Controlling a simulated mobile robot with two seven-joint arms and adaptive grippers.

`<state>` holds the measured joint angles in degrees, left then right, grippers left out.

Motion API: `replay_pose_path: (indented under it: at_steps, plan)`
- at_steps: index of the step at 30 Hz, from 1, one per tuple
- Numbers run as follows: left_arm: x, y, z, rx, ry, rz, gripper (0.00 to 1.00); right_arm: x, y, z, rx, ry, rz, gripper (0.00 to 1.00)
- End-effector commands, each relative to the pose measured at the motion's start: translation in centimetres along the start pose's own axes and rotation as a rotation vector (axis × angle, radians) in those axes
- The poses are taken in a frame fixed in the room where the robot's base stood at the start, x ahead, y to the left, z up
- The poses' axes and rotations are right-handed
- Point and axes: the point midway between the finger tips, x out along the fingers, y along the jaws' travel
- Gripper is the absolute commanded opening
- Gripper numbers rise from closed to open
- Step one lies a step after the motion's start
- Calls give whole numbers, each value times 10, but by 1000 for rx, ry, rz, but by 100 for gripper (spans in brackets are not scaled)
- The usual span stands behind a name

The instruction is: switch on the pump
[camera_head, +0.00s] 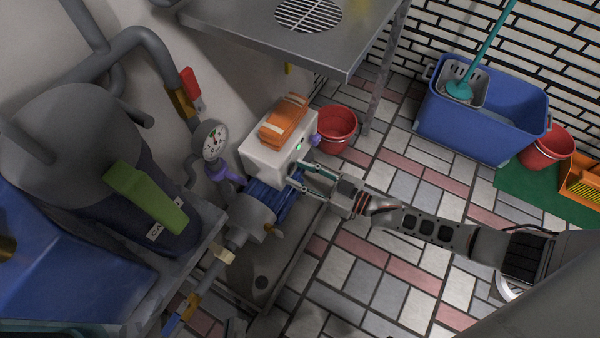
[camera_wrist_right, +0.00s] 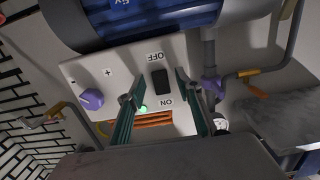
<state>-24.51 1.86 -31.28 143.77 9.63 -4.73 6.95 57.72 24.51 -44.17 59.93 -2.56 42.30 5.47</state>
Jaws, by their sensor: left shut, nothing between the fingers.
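The pump (camera_head: 262,205) has a blue ribbed motor (camera_head: 275,195) and a white control box (camera_head: 268,160). The right wrist view shows the box's panel (camera_wrist_right: 120,70) upside down, with a black rocker switch (camera_wrist_right: 160,82) between the labels OFF and ON. A green light (camera_wrist_right: 143,109) glows near it, and a purple knob (camera_wrist_right: 92,98) sits to the left. My right gripper (camera_head: 300,176) is in front of the panel. Its fingers (camera_wrist_right: 157,84) are apart, with the switch showing between them and nothing held. I cannot tell whether a fingertip touches the panel. My left gripper is not visible.
A pressure gauge (camera_head: 209,140) and a red-handled valve (camera_head: 190,88) are on the pipes to the left. A metal table (camera_head: 345,50) overhangs behind. A red bucket (camera_head: 336,128) stands beside the box. Tiled floor is clear near my arm.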

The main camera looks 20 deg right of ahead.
Motion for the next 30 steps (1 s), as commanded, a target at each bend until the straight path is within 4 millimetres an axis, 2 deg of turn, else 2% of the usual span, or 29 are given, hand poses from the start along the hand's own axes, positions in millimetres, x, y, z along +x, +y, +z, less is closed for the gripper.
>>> replay_pose_path:
  at_steps: [5,12,18,22,30]
  plan:
    - [0,0,0,1,0,1,0,-26,0,2,0,-4,0,35]
    - [0,0,0,1,0,2,0,-75,0,2,0,-4,0,35]
    - [0,0,0,2,0,2,0,-105,0,1,0,-2,0,35]
    - [0,0,0,2,0,2,0,-114,0,0,-1,-1,0,35]
    - [0,0,0,2,0,2,0,-117,0,0,-1,0,0,35]
